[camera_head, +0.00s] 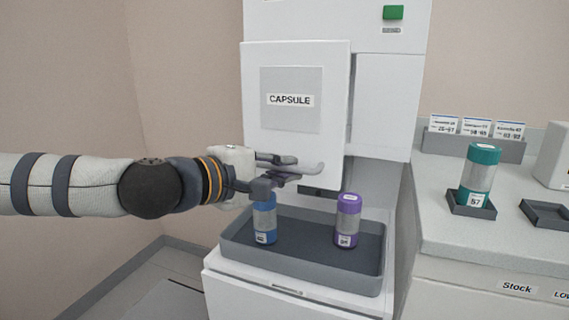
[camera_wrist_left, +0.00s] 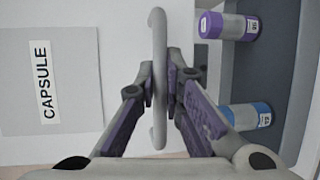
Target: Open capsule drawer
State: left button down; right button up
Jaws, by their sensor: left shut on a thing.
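The capsule drawer front (camera_head: 335,150) is a white panel with a grey square and a CAPSULE label. In the left wrist view the panel (camera_wrist_left: 115,25) shows on the left, turned sideways. Its handle is a curved grey bar (camera_head: 315,170), and it also shows in the left wrist view (camera_wrist_left: 158,75). My left gripper (camera_head: 280,172) is at the lower part of the panel, with its two fingers closed on the handle. In the left wrist view my left gripper (camera_wrist_left: 161,88) has one finger on each side of the bar. My right gripper is not in view.
A grey tray (camera_head: 300,280) below the panel holds a blue capsule (camera_head: 264,220) and a purple capsule (camera_head: 347,220). My left gripper is just above the blue one. A teal capsule (camera_head: 480,172) stands on the counter (camera_head: 475,220) at right, beside an empty holder (camera_head: 546,212).

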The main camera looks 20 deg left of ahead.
pick_arm(q)
jog(key=c, duration=1.7)
grip_release()
jog(key=v, duration=1.2)
jog(key=shift+r, duration=0.1)
